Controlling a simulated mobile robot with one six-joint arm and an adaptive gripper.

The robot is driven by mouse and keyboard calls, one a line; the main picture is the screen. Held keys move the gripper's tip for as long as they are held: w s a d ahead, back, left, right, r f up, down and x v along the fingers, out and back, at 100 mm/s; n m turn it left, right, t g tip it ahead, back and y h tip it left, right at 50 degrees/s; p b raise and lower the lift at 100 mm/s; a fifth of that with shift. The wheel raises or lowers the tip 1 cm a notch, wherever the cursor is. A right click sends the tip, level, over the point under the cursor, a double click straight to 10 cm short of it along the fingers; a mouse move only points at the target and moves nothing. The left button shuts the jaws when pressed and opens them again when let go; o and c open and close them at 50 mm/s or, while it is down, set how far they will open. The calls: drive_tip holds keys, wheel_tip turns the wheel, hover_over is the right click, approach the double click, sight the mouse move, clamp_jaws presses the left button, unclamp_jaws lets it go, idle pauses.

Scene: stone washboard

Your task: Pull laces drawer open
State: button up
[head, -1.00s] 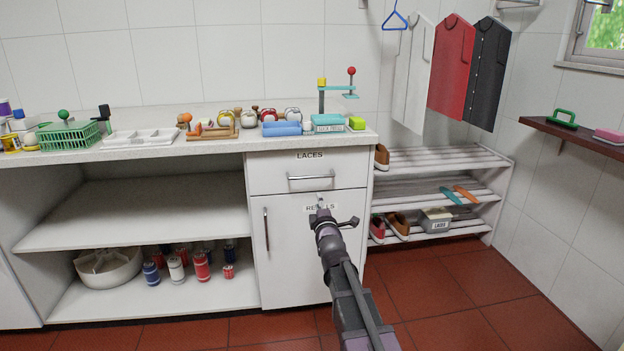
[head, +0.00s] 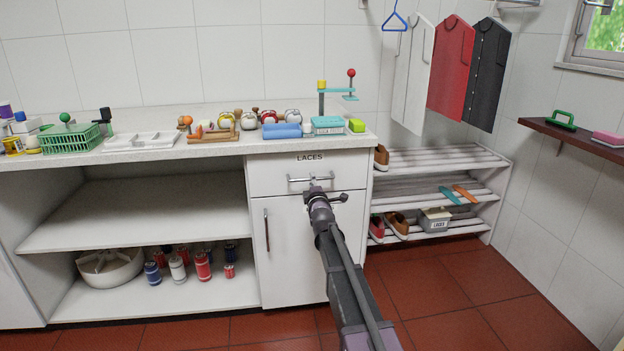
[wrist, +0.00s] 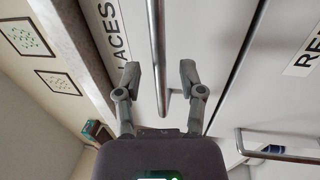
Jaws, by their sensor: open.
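The laces drawer (head: 272,176) is the top white front under the counter, with the label "LACES" (head: 309,157) on it. It sits flush with the cabinet. Its metal bar handle (head: 298,179) runs across the front. My gripper (head: 318,190) is in front of the handle and hides part of it in the head view. In the wrist view my gripper (wrist: 160,80) is open, and the drawer's bar handle (wrist: 156,45) runs between its two fingers, with a gap to each finger. The handle's lower end and its mount show between the fingertips.
A lower cabinet door (head: 283,255) with a vertical handle (head: 267,230) is below the drawer. The counter (head: 215,147) above carries several small items. A shoe rack (head: 440,158) stands to the right. Red floor (head: 460,290) is clear at the right.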

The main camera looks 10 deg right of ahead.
drive_tip(key=shift+w+r, duration=0.15)
drive_tip(key=shift+w, duration=0.5)
clamp_jaws()
